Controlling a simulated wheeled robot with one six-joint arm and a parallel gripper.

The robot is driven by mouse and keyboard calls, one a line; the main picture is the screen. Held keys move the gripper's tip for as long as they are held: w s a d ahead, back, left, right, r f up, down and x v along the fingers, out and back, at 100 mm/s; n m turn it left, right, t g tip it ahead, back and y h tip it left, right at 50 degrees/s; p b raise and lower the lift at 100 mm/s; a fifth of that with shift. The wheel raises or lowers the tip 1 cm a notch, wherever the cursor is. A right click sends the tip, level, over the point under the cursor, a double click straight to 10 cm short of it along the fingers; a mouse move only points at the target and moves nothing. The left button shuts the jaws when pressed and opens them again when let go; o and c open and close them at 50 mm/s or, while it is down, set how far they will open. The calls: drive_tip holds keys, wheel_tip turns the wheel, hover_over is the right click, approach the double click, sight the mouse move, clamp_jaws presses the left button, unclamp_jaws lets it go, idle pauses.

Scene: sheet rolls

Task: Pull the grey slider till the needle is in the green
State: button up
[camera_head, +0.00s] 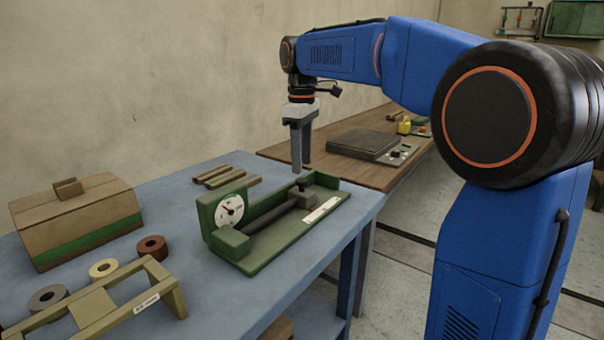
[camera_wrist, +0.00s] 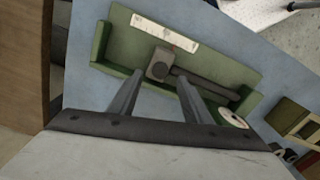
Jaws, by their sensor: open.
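The green gauge fixture (camera_head: 285,247) sits on the blue bench. Its round white dial (camera_head: 230,210) faces the camera at the left end; the needle and coloured zones are too small to read surely. The grey slider (camera_head: 301,194) is a small block at the right end of a dark bar (camera_head: 270,220). My gripper (camera_head: 301,168) points down just above the slider, open and empty. In the wrist view the slider (camera_wrist: 160,64) shows just beyond and between my open fingertips (camera_wrist: 160,78). The dial (camera_wrist: 233,118) is partly visible there, seen at a steep angle.
A white scale strip (camera_head: 320,210) lies along the fixture's front. Wooden bars (camera_head: 226,176) lie behind it. A brown box (camera_head: 75,220), several rolls (camera_head: 103,268) and a wooden stand (camera_head: 98,310) are to the left. A brown table (camera_head: 330,170) stands beyond. The front bench area is clear.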

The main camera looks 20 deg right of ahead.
sight(302, 179)
drive_tip(key=shift+f, duration=2.25)
clamp_jaws()
drive_tip(key=shift+d, duration=0.1)
